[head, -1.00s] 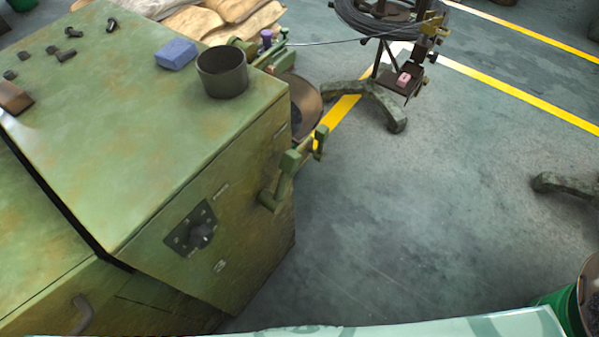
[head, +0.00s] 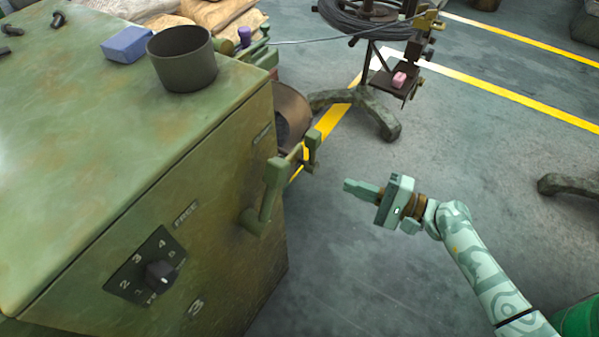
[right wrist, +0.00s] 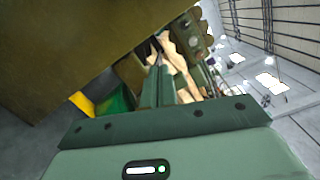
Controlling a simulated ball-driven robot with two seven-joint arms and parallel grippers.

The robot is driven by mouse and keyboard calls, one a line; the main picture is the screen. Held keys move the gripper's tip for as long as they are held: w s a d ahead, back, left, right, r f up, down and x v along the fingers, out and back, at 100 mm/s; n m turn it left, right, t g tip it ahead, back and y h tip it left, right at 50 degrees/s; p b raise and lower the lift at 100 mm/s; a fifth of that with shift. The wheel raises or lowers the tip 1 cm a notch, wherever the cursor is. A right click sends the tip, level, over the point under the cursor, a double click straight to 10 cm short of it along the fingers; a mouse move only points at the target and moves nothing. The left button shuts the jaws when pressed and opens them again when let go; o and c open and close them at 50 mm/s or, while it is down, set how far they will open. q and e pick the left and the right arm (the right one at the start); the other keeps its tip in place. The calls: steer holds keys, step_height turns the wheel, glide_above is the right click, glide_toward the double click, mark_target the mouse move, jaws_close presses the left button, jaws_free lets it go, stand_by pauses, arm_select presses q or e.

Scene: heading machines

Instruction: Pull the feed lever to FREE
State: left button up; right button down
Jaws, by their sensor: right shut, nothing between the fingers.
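The feed lever (head: 265,193) is a green bar on the side panel of the green machine (head: 215,165). It rises from a low pivot to a blocky upper end, leaning slightly right. The FREE label (head: 186,213) is on the panel left of the lever; another label (head: 262,133), too small to read, is above it. My right gripper (head: 347,186) is shut and empty, to the right of the lever and apart from it, pointing left. Its fingers show in the right wrist view (right wrist: 157,88), where I cannot make out the lever. My left gripper is out of view.
A numbered dial (head: 160,274) sits on the panel below left of the lever. A dark cup (head: 182,70) and a blue block (head: 127,44) stand on the machine top. A wire reel stand (head: 365,100) is behind.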

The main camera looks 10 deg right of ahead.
steer(key=r, duration=0.1)
steer(key=s+r+y, duration=0.1)
steer(key=a+r+y, duration=0.1)
steer(key=shift+s+r+m+g, duration=0.2)
steer(key=shift+r+m+g, duration=0.05)
steer(key=shift+m+g, duration=0.05)
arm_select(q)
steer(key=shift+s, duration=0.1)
